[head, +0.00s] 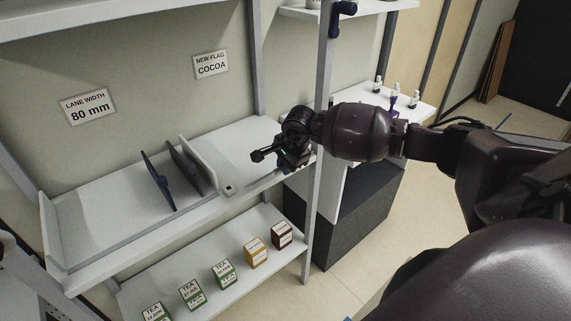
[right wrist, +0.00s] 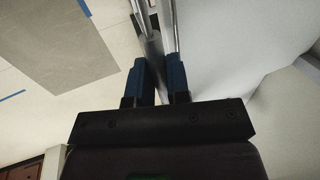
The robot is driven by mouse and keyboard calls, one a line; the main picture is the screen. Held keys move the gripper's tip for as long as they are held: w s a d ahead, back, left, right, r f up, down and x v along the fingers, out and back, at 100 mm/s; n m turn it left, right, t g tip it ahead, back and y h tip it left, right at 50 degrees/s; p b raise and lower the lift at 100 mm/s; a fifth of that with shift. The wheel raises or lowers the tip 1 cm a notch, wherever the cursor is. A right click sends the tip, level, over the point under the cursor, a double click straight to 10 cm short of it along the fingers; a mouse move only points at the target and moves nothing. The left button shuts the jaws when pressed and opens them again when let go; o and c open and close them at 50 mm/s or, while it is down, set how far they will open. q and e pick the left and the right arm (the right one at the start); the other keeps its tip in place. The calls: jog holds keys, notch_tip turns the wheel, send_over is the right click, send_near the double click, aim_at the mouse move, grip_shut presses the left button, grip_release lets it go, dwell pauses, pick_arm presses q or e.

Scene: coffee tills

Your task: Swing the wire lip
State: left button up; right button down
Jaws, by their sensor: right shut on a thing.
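My right gripper (head: 283,158) is at the right end of the upper shelf's front edge. In the right wrist view its two blue-padded fingers (right wrist: 161,82) stand on either side of a thin grey metal bar, which looks like the wire lip (right wrist: 153,45), and are shut on it. In the head view the gripper and wrist partly hide the lip at this end, and I cannot tell its angle clearly. My left gripper is not in view.
The upper shelf (head: 105,222) holds two dark upright dividers (head: 158,182) and a white one (head: 198,163). Several tea boxes (head: 223,273) and other boxes stand on the lower shelf. A post (head: 320,190) rises close beside my right wrist. A counter (head: 345,215) with small bottles stands behind.

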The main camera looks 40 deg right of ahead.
jog(key=shift+s+f, duration=0.45)
jog(key=shift+f, duration=0.15)
